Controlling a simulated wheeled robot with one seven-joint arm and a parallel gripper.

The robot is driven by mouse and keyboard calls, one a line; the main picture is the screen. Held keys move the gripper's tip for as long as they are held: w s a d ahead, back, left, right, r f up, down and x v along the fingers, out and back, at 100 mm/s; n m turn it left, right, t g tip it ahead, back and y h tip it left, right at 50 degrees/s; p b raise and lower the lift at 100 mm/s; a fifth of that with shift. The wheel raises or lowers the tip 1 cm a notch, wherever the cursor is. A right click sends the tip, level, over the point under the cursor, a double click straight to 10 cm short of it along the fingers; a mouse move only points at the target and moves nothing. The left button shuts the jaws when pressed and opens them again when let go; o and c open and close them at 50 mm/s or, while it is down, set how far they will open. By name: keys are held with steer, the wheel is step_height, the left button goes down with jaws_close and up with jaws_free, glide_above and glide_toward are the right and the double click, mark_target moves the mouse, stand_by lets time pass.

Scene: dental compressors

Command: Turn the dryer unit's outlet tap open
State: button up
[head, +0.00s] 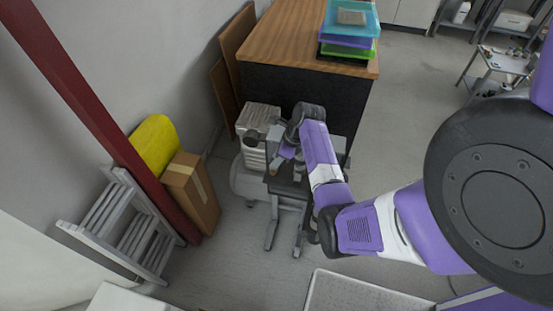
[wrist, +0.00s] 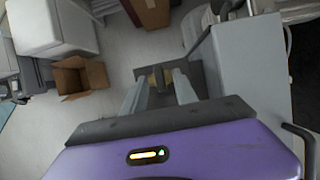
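The dryer unit seems to be the grey box-like body (wrist: 255,75) on the right in the wrist view. In the head view my arm and wrist cover much of that equipment. A small yellowish, brass-like part (wrist: 152,78) shows between and just beyond my fingertips, by a dark grey piece; it may be the outlet tap, but its handle is not clear. My gripper (wrist: 160,88) has its two grey fingers apart, pointing at this part. I cannot tell whether either finger touches it. In the head view my gripper (head: 285,155) is low beside the compressor equipment.
A ribbed pale compressor (head: 257,122) and a rounded grey tank (head: 246,183) stand left of my gripper. A wooden-topped desk (head: 300,38) with stacked trays is behind. A step ladder (head: 125,228) and cardboard box (head: 190,190) are left. Floor at right is partly clear.

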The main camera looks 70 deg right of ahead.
steer(key=shift+c, duration=0.2)
jaws_close()
